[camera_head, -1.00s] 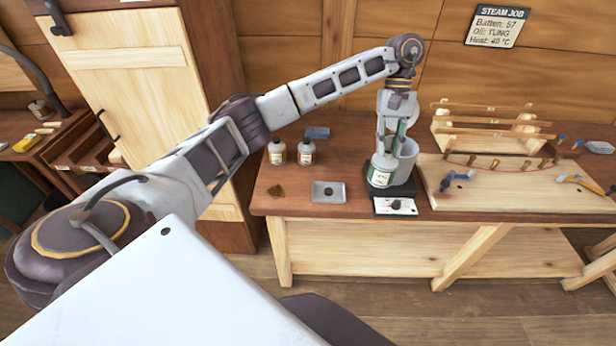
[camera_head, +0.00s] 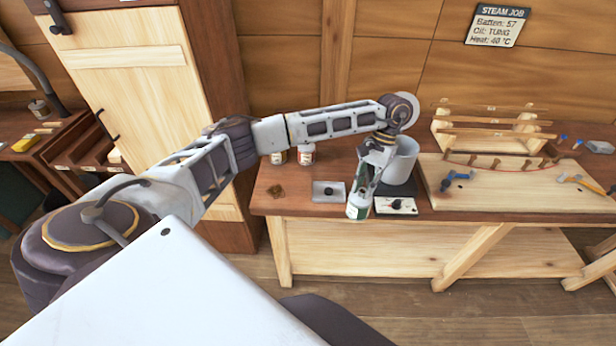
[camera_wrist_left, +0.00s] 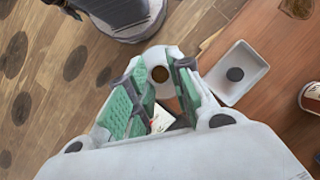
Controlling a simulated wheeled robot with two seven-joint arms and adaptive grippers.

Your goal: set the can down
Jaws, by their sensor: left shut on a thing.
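The can (camera_head: 358,208), white and green with a label, is held by my left gripper (camera_head: 364,186) in the head view. It looks slightly tilted and overlaps the bench's front edge; the picture does not settle its height. In the left wrist view the can's pale top with a round brown opening (camera_wrist_left: 160,74) shows between the green-padded fingers of my left gripper (camera_wrist_left: 156,88), seen against the floor and bench edge. A small grey square tray (camera_head: 328,191) with a dark round centre lies just left of the can. My right gripper is out of view.
A grey pot (camera_head: 402,160) stands on a dark base right of the can, with a white knob panel (camera_head: 396,206) in front. A pale board (camera_head: 520,185) with tools fills the bench's right.

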